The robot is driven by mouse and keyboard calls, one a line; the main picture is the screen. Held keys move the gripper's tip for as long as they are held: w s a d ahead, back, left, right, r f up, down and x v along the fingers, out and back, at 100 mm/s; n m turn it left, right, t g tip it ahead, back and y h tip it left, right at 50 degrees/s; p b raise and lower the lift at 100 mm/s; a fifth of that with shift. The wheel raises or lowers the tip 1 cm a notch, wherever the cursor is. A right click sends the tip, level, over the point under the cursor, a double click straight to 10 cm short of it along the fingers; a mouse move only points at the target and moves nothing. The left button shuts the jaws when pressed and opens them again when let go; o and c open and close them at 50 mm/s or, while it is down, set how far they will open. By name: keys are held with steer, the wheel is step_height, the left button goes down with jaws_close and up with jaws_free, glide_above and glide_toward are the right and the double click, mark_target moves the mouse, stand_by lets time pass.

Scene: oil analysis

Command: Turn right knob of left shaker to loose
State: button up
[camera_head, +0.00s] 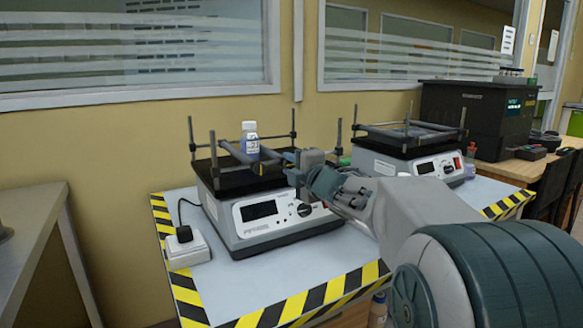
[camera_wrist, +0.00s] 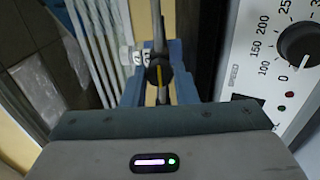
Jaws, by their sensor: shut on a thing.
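The left shaker (camera_head: 265,226) stands on the table, with a dark platform, corner posts and a clamp bar across it. My gripper (camera_head: 292,160) is at the right end of its front bar. In the wrist view my gripper (camera_wrist: 159,82) has its blue-grey fingers on either side of a dark knob (camera_wrist: 158,72) with a yellow stripe, shut on it. The stripe runs about upright in that view. My fingers hide this knob in the head view. Another knob with a yellow mark (camera_head: 257,169) sits further left on the bar.
A white-capped bottle (camera_head: 249,139) stands on the left shaker behind the bar. The shaker's numbered dial (camera_wrist: 300,45) is right of my gripper in the wrist view. A second shaker (camera_head: 410,158) stands to the right. A white socket box (camera_head: 187,247) lies at left.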

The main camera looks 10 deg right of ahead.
steer(key=o, duration=1)
steer(key=shift+p+v, duration=1.45)
steer(key=shift+v, duration=5.5)
